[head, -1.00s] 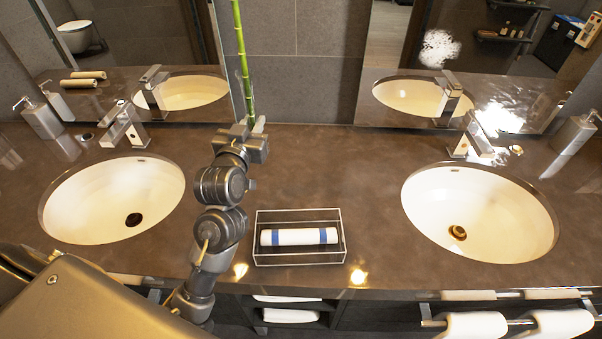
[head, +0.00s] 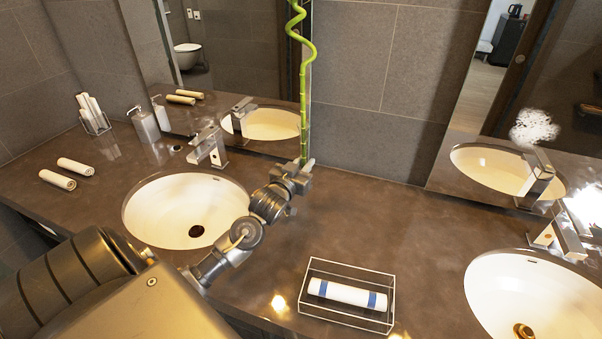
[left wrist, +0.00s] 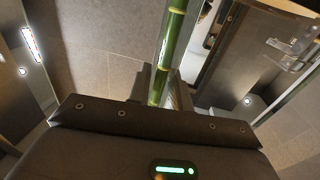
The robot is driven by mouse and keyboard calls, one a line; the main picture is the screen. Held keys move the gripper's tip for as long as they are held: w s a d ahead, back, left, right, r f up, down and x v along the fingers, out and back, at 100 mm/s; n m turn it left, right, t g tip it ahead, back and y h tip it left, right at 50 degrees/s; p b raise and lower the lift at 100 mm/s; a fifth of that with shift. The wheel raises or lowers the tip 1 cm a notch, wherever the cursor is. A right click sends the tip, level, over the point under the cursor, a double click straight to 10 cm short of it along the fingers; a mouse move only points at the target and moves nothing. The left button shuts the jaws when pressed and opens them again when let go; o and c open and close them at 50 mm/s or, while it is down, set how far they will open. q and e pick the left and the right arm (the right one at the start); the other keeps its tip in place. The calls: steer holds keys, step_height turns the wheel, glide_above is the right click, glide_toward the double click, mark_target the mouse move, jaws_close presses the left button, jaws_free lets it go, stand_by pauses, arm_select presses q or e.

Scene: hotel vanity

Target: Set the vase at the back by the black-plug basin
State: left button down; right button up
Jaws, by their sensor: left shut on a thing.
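A tall green bamboo stalk (head: 304,90), curled near its top, rises upright from my left gripper (head: 303,168) near the back wall. I take it as part of the vase; the vase body is hidden by the gripper or too small to make out. The gripper is shut on it. The green stalk (left wrist: 170,50) also stands between the fingers in the left wrist view. The black-plug basin (head: 160,205) is the left one, with a dark drain. The gripper is right of this basin's back edge. My right gripper is not in view.
A chrome faucet (head: 210,148) and a soap dispenser (head: 144,125) stand behind the left basin. A clear tray (head: 318,266) with a rolled towel lies at the front. The right basin (head: 500,300) has a brass plug. Mirrors line the back.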

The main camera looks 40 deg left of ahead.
arm_select(q)
steer(key=shift+w+a+f, duration=0.25)
steer(key=shift+a+f, duration=0.25)
steer(key=shift+f, duration=0.1)
steer(key=shift+w+a+f, duration=0.2)
steer(key=shift+a+f, duration=0.25)
steer(key=shift+f, duration=0.15)
step_height(320, 180, down, 3)
steer(key=shift+a+f+p, duration=0.1)
steer(key=shift+f+p, duration=0.1)
steer(key=shift+p, duration=0.65)
steer(key=shift+f, duration=0.15)
steer(key=c, duration=1.3)
jaws_free()
